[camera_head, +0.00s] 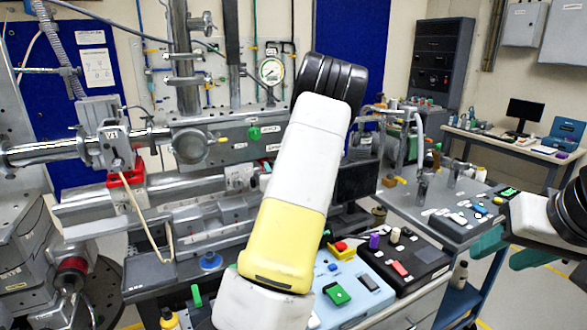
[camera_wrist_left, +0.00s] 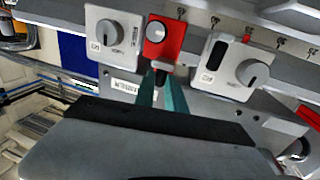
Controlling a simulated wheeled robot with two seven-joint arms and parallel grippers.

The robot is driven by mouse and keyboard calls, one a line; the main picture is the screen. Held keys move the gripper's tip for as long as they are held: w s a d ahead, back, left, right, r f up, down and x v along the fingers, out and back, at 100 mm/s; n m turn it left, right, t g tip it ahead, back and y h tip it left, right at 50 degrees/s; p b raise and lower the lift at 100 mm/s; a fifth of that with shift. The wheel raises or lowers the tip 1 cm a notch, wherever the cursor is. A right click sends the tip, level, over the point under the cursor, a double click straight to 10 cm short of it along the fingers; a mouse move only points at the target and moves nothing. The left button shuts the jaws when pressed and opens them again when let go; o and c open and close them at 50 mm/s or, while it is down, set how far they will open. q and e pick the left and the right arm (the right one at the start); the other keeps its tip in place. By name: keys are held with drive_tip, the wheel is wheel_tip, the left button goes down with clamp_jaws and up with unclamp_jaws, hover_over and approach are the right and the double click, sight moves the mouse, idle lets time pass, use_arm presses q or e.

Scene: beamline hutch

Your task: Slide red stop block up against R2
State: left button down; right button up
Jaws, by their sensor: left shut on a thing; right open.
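In the head view my left arm hides that gripper. My right gripper (camera_head: 511,251) is open and empty at the right, its teal fingers apart.
A trolley top with a blue box (camera_head: 350,288) and a black box (camera_head: 403,262) stands front centre. A bench (camera_head: 455,218) with small parts is behind it. A steel beam pipe (camera_head: 75,148) runs at left. A desk with a monitor (camera_head: 524,111) is at back right.

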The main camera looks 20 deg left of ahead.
idle(0.8)
use_arm(q)
drive_tip(key=shift+s+a, duration=1.2)
drive_tip(key=shift+s, duration=0.2)
drive_tip(key=c, duration=1.4)
unclamp_jaws()
drive_tip(key=shift+s, duration=0.1)
drive_tip(key=shift+v, duration=3.85)
drive_tip(key=shift+d, duration=0.1)
